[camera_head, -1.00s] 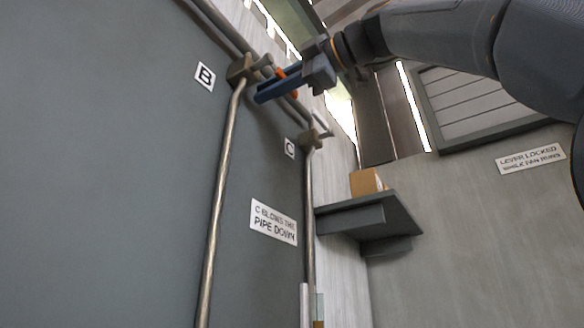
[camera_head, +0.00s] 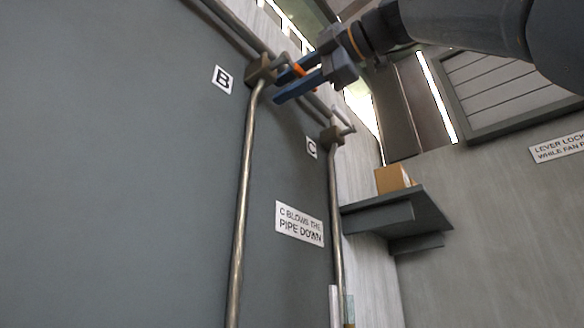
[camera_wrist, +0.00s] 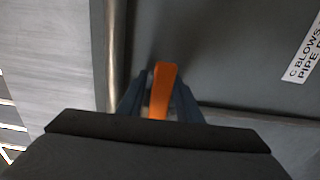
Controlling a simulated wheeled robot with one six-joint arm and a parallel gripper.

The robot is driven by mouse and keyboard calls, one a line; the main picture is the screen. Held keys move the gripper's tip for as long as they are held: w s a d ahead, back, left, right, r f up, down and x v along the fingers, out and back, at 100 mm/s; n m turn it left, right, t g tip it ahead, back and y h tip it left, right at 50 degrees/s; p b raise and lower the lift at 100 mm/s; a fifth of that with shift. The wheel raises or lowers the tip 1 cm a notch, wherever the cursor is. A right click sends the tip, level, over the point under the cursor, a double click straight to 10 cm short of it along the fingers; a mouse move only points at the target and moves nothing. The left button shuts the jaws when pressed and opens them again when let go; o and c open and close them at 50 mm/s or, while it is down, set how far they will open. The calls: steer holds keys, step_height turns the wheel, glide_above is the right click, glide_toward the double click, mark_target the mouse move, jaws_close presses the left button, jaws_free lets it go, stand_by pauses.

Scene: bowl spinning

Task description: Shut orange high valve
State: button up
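The orange valve handle (camera_head: 301,69) is by the valve body (camera_head: 262,68) next to the B label, high on the grey panel. It is partly hidden behind my gripper in the head view. In the wrist view the orange handle (camera_wrist: 162,88) points away between my blue fingers. My gripper (camera_head: 284,86) has its two fingers apart. It also shows in the wrist view (camera_wrist: 160,92), with a finger on each side of the handle. Whether either finger touches the handle is hard to tell.
A second valve with a pale handle (camera_head: 342,122) sits by the C label (camera_head: 311,148), right of and below my gripper. Vertical pipes (camera_head: 243,200) run down the panel. A shelf (camera_head: 400,218) with a cardboard box (camera_head: 392,179) juts out at right.

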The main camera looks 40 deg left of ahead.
steer(key=shift+d, duration=0.1)
steer(key=d+b, duration=0.2)
steer(key=d, duration=0.5)
steer(key=shift+w+d, duration=0.3)
steer(key=shift+w, duration=0.1)
stand_by(0.5)
